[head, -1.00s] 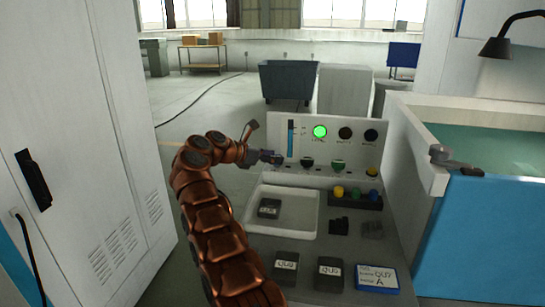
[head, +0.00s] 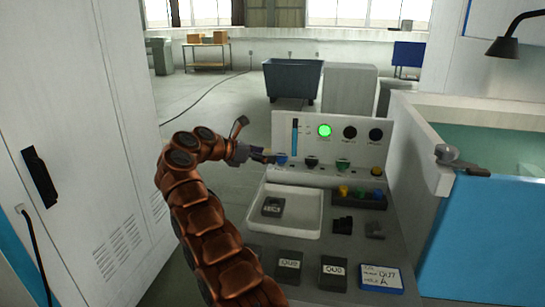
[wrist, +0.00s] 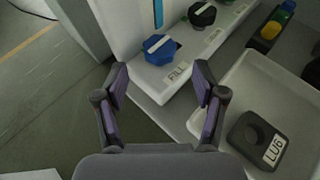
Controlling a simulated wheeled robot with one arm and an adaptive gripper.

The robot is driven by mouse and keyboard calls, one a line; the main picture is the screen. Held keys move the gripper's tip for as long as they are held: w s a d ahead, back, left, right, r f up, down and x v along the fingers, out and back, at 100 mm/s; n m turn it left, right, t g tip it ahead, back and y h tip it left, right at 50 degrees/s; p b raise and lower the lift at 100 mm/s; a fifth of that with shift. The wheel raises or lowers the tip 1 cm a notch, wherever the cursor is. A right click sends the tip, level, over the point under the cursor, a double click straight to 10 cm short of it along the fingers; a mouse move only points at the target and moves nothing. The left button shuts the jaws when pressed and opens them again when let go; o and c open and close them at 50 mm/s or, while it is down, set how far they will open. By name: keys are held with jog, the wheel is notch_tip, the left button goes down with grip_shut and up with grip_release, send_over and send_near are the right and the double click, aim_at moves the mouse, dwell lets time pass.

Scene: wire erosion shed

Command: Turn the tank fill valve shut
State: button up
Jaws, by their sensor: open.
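The tank fill valve is a blue faceted knob (wrist: 160,48) with a white pointer bar, above a label reading FILL in the wrist view. It also shows at the left of the panel's knob row in the head view (head: 282,160), partly beside my gripper. My gripper (wrist: 162,88) is open and empty. Its two fingers stand apart on either side of the FILL label, short of the blue knob and not around it. In the head view my gripper (head: 262,155) is just left of the knob.
A dark knob (wrist: 202,14) sits right of the blue one. The panel (head: 345,155) has a lit green lamp (head: 325,131). A white tray (head: 283,228) holding a dark block (head: 272,206) lies below. A blue tank (head: 490,235) stands right, a white cabinet (head: 75,130) left.

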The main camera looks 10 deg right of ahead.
jog(key=shift+v, duration=1.15)
